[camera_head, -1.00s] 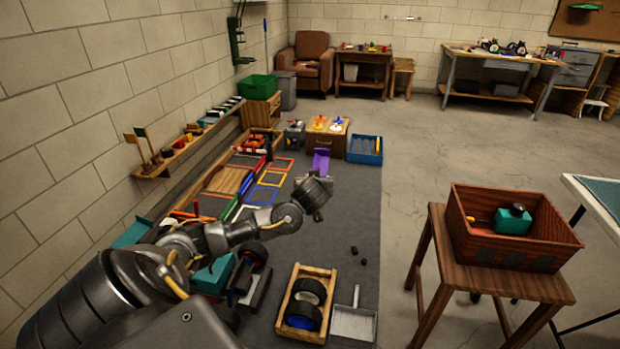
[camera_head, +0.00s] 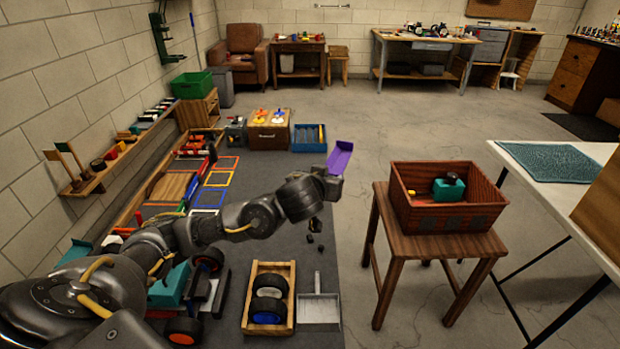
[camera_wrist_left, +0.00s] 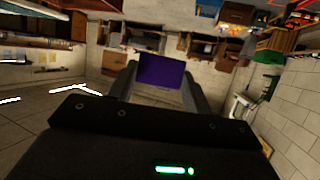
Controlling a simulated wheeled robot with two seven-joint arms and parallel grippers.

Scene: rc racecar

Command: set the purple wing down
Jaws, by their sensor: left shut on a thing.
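The purple wing (camera_head: 340,157) is held up in the air by my left gripper (camera_head: 332,178), over the right side of the grey mat. In the left wrist view the wing (camera_wrist_left: 161,70) sits between the two fingers of my left gripper (camera_wrist_left: 162,84), which are shut on it. It is clear of every surface that I can see. My right gripper is in neither view.
A wooden stool (camera_head: 440,243) with a red-brown crate (camera_head: 445,213) stands to the right of my left gripper. A wooden tray (camera_head: 247,300) with wheels and a grey dustpan (camera_head: 318,311) lie on the mat. A blue bin (camera_head: 309,146) stands behind. Open floor lies beyond the stool.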

